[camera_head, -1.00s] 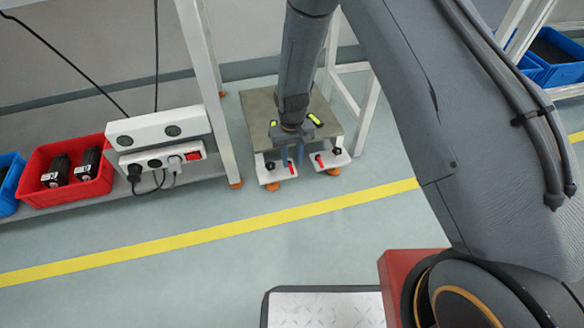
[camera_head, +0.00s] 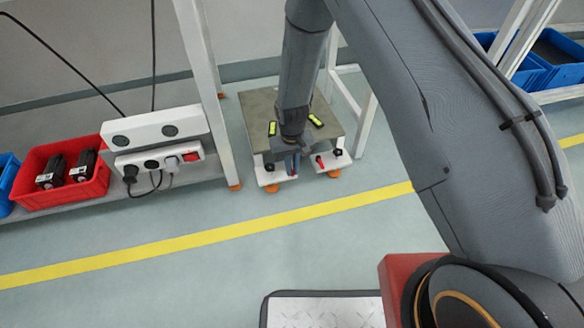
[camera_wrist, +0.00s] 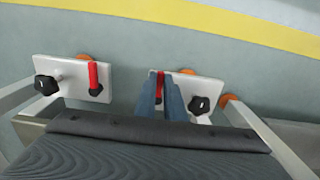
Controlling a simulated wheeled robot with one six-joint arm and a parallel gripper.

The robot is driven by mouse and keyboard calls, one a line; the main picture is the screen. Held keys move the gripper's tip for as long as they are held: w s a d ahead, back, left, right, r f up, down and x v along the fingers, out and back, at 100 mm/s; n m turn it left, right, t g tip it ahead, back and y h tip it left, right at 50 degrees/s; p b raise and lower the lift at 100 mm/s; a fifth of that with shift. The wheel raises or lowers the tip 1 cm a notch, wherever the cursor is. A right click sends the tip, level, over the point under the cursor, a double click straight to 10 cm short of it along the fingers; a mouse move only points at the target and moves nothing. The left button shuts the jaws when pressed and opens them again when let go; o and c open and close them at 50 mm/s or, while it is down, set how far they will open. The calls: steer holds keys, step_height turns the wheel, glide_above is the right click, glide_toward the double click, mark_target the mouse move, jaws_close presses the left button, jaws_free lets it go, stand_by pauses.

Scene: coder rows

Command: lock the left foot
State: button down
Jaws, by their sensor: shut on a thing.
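The left foot's white plate (camera_head: 268,179) sits at the front left of the small bench, over an orange foot pad. It also shows in the wrist view (camera_wrist: 210,88), at the right, with its black knob (camera_wrist: 199,104). My gripper (camera_head: 291,167) is down at this plate, its blue fingers shut on the red lever (camera_wrist: 160,75). The lever shows only partly between the fingers in the wrist view and is hidden in the head view. The right foot's plate (camera_head: 333,164) has its own red lever (camera_head: 319,161) and black knob (camera_head: 338,153), apart from my gripper.
The bench's grey-brown top (camera_head: 259,109) lies behind my wrist. A white post (camera_head: 214,100) stands close on its left. A power strip (camera_head: 160,160) and a red bin (camera_head: 60,195) are farther left. Floor is clear in front, across the yellow line (camera_head: 240,232).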

steer(key=shift+d, duration=0.1)
steer(key=n+p, duration=0.2)
steer(key=d+n+p, duration=0.1)
steer(key=n, duration=0.1)
steer(key=shift+w+r, duration=0.1)
steer(key=shift+w, duration=0.15)
steer(key=shift+w+d+n+p, duration=0.25)
steer(key=shift+n+p, duration=0.2)
steer(key=shift+n, duration=0.55)
steer(key=shift+w+d+n+p, duration=0.2)
steer(key=shift+w+n+p, duration=0.15)
steer(key=shift+n, duration=0.65)
steer(key=shift+w+d+n+p, duration=0.25)
steer(key=shift+n+p, duration=0.25)
steer(key=shift+n, duration=0.5)
steer(key=c, duration=1.8)
jaws_free()
steer(key=shift+c, duration=0.2)
step_height(320, 180, up, 8)
steer(key=p, duration=0.3)
steer(key=shift+a, duration=0.1)
